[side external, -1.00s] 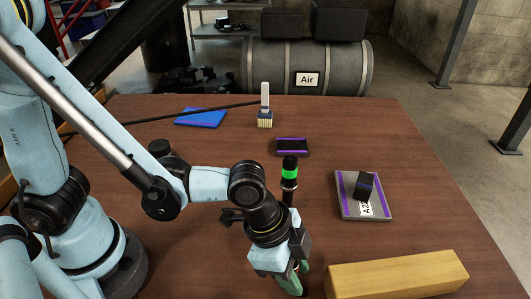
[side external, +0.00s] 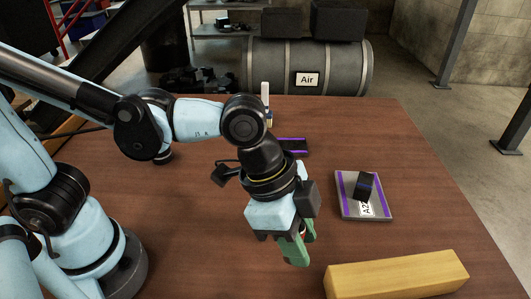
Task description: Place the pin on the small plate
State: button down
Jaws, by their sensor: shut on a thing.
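My gripper (side external: 299,246) has green fingers that point down over the front middle of the table. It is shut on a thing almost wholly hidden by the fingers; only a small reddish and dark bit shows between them. I take this to be the pin, but cannot make out its shape. A small dark plate (side external: 295,146) with purple edges lies flat behind my wrist, which covers its left part. A larger grey plate (side external: 348,208) with purple stripes and an "A2" label lies to the right of my gripper. A black block (side external: 365,186) rests on it.
A long yellow block (side external: 397,276) lies at the front right, close to my gripper. A white-topped upright object (side external: 265,94) stands at the back, mostly behind my arm. The table between the grey plate and the back edge is clear.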

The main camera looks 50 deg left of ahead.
jog(key=w+a+r+n+t, duration=0.1)
jog(key=w+a+r+n, duration=0.15)
jog(key=w, duration=0.75)
jog(key=n+t+y, duration=0.1)
jog(key=n+y, duration=0.2)
jog(key=n, duration=0.4)
send_over(300, 142)
jog(key=s, duration=0.2)
notch_tip(300, 142, down, 6)
jog(key=shift+s, duration=0.15)
jog(key=shift+a+f, duration=0.35)
jog(key=shift+f, duration=1.9)
jog(key=c, duration=0.8)
grip_release()
jog(key=shift+f, duration=0.15)
